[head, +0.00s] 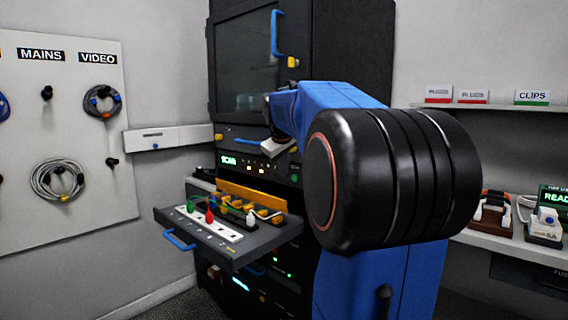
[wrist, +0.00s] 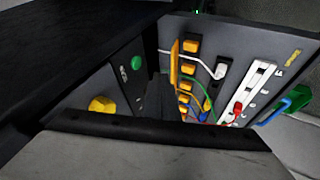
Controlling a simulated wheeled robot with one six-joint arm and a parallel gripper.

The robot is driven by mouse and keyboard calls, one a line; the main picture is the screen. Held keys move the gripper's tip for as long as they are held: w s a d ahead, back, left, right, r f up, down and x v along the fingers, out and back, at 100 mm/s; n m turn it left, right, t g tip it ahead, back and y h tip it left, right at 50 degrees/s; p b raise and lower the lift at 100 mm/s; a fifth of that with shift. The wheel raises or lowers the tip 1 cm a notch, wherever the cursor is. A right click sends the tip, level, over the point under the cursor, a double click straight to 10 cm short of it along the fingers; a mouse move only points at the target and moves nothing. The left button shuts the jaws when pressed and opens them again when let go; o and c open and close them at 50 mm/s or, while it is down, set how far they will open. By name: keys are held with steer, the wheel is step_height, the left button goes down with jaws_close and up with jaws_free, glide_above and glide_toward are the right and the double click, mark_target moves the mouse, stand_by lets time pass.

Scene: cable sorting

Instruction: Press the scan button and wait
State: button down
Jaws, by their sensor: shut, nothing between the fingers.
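A dark panel in the rack carries a small green lit display (head: 229,160) that seems to read SCAN. Small lit buttons (head: 255,167) sit right of it, and a green round button (head: 294,178) sits at the panel's right end. A green button also shows in the wrist view (wrist: 137,62), with a yellow knob (wrist: 102,104) nearer. I cannot tell which one is the scan button. My gripper (head: 274,148) is shut and empty, just in front of the panel's top edge. Its pale body fills the bottom of the wrist view. Contact with any button cannot be made out.
Below the panel, an open drawer (head: 262,247) with a blue handle sticks out, holding a white power strip (head: 215,228), coloured plugs and yellow blocks. A cable board (head: 30,140) hangs on the left wall. A shelf with boxes (head: 532,97) and a counter (head: 510,238) stand right.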

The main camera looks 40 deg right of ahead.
mark_target(295, 178)
steer(key=w+d+f, duration=0.2)
steer(key=d+f, duration=0.1)
steer(key=d, duration=0.3)
steer(key=shift+f, duration=0.35)
steer(key=shift+w, duration=0.1)
